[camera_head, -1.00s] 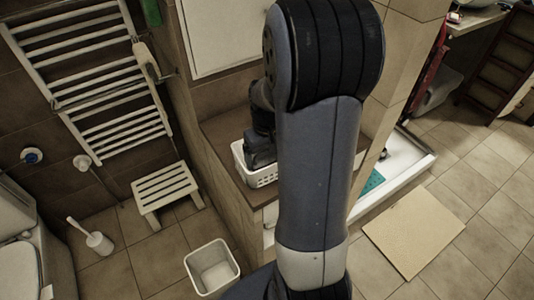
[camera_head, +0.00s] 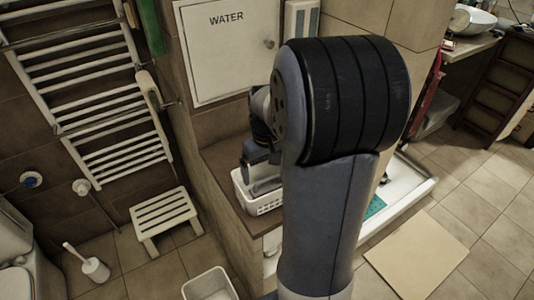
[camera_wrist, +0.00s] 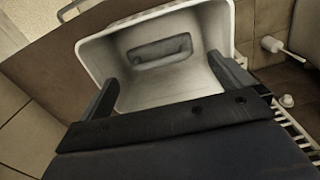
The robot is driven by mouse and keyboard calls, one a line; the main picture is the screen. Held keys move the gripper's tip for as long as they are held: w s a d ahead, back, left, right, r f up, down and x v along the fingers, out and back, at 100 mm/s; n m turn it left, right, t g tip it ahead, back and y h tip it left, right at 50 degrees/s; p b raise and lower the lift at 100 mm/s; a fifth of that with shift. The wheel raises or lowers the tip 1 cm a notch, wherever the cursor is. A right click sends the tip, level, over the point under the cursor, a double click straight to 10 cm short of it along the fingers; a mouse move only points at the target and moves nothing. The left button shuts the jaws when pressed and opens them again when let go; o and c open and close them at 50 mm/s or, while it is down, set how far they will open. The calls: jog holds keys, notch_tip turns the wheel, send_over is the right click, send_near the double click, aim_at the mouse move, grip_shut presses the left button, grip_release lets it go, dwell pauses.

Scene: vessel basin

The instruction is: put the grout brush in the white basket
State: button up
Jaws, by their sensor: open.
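The white basket (camera_head: 262,204) stands on the tiled ledge, partly hidden by my arm in the head view. Its white walls also show in the wrist view (camera_wrist: 93,60). A grey object with a handle-like bar, which looks like the grout brush (camera_wrist: 160,53), lies inside the basket. It shows as a grey shape within the basket in the head view (camera_head: 266,187). My gripper (camera_wrist: 161,73) is open and empty above the basket, its fingers spread and apart from the grey object.
A white stool (camera_head: 163,218), a white bin (camera_head: 210,286) and a toilet brush (camera_head: 92,266) stand on the floor at the left. A towel radiator (camera_head: 85,90) is on the left wall. A beige mat (camera_head: 417,254) lies on the floor at the right.

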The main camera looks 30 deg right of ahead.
aim_at(267, 179)
notch_tip(267, 179, up, 6)
jog(key=shift+r, duration=0.2)
